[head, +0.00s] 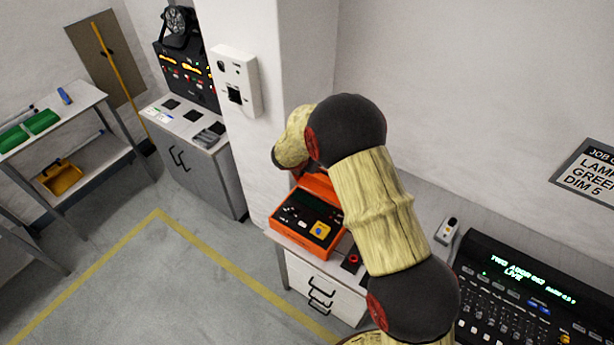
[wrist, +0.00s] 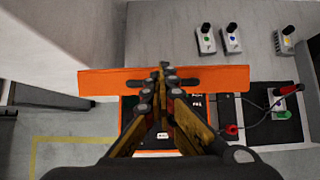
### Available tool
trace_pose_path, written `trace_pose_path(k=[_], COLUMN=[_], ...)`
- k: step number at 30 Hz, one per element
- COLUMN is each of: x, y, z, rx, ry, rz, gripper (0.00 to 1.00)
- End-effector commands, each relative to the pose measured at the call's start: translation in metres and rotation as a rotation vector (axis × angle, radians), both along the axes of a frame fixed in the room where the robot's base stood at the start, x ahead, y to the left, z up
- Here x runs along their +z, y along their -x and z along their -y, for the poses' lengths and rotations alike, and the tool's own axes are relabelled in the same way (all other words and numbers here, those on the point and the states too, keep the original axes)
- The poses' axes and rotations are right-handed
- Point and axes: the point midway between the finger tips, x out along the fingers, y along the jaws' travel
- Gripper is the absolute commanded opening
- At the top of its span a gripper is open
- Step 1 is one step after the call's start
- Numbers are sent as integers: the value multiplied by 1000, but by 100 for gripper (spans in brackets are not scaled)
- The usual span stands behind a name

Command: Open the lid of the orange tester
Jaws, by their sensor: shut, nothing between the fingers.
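The orange tester (head: 305,232) sits on the end of the white counter. In the wrist view the lid (wrist: 225,79) is a wide orange band above the dark panel (wrist: 228,108). My gripper (wrist: 164,74) is shut and empty, its fingertips over the middle of the lid band. I cannot tell whether they touch it. In the head view my arm's end largely hides the gripper.
A wall pillar (head: 245,130) rises close on the left. The floor in front is clear.

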Motion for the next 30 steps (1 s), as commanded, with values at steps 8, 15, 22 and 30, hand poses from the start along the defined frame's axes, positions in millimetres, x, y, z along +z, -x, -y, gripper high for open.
trace_pose_path(k=[8, 15, 22, 30], x=[5, 5, 5, 5], y=[-34, -49, -52, -52], z=[30, 40, 43, 42], rx=[-2, -1, -1, 0], ry=[2, 1, 1, 2], rz=[-5, -6, -6, -5], gripper=[0, 0, 0, 0])
